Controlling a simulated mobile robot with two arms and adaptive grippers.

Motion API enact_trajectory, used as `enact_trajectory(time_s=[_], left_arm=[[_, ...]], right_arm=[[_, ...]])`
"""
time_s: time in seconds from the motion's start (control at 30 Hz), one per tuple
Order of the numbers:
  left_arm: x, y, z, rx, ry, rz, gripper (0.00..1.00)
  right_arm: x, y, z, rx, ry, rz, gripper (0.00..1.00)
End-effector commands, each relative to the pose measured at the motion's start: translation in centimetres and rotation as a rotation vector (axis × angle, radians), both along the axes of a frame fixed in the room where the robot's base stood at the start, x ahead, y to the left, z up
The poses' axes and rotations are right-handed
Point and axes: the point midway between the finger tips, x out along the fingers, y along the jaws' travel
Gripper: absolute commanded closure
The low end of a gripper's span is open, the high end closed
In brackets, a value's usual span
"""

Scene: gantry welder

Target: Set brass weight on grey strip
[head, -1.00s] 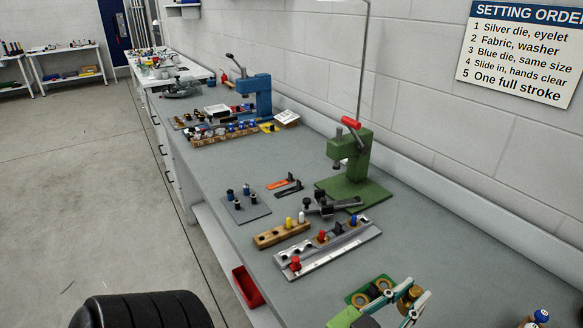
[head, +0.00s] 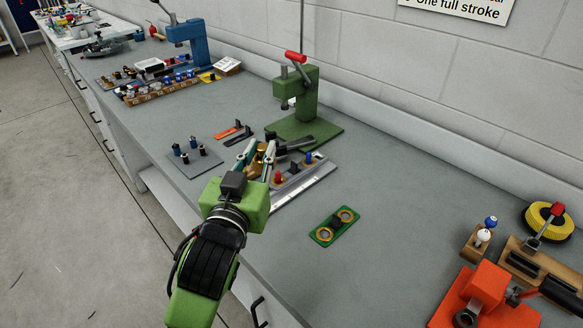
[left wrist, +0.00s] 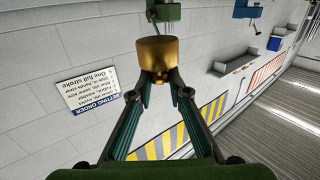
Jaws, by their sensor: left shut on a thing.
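My left gripper (head: 258,160) is shut on the brass weight (head: 257,164). The weight is a short golden cylinder and is partly hidden by the fingers in the head view. In the left wrist view the brass weight (left wrist: 157,52) sits between the fingertips. A long light grey strip (head: 304,187) lies on the bench and carries a red and a blue piece. The gripper is above the strip's left end and covers part of it. Whether the weight touches anything there I cannot tell. My right gripper is not in view.
A green press (head: 300,105) stands behind the strip. A grey plate (head: 208,161) with several dark pegs lies to its left. A green tray with two brass rings (head: 323,235) lies to its right. An orange press (head: 487,287) is at the lower right. Bench between them is clear.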

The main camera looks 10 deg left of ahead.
Motion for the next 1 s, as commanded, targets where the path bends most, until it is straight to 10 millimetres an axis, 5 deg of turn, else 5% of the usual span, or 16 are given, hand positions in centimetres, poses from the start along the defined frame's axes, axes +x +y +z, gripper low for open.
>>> enact_trajectory(time_s=[0.33, 0.7, 1.0], left_arm=[[2.5, -1.1, 1.5, 0.018, 0.002, -0.024, 1.00], [10.8, -0.9, -2.3, 0.018, 0.003, -0.022, 1.00], [14.2, -0.9, -6.8, 0.016, 0.001, -0.023, 1.00]], right_arm=[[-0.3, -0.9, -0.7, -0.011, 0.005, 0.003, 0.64], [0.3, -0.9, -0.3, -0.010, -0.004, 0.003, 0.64], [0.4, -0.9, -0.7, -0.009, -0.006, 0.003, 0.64]])
